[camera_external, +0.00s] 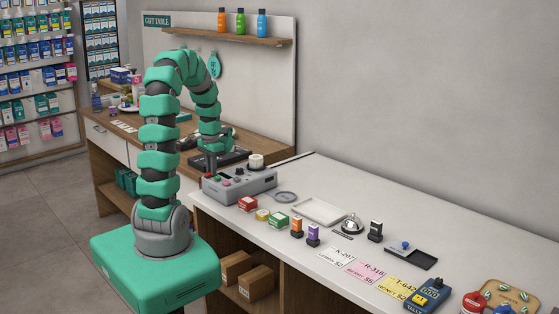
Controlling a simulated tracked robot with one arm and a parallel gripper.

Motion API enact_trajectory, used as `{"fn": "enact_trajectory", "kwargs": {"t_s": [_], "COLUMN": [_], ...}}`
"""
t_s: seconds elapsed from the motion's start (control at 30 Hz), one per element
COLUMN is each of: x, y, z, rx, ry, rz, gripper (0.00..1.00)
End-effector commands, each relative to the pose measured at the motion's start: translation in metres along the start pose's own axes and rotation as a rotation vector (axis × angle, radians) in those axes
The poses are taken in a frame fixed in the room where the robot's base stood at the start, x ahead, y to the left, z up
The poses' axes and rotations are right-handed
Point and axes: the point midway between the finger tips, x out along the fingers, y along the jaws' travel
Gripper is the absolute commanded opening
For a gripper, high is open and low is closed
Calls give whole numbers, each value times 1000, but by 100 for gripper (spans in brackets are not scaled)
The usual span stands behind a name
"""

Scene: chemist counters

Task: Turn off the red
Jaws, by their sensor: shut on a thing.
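A grey control box (240,187) stands at the left end of the white counter. Its sloped top carries small coloured controls, with reddish and green spots at its left part. My gripper (210,168) points down at the left rear part of the box top. It is shut on a small control there, which the fingers mostly hide. I cannot tell this control's colour or its position.
A white round piece (256,161) stands at the box's back right. On the counter to the right are a red block (247,204), a white tray (319,210), a bell (352,224) and price cards (370,270). A wooden shelf (226,36) hangs behind.

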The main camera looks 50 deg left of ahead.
Motion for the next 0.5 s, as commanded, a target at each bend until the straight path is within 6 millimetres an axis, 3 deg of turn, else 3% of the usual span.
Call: {"fn": "enact_trajectory", "kwargs": {"t_s": [0.03,0.07,0.13,0.5], "x": [1,1,1,-4], "y": [0,0,0,0], "z": [1,1,1,0], "rx": [0,0,0,0], "ry": [-4,-4,-4,-1], "rz": [1,1,1,0], "gripper": [0,19,38,38]}}
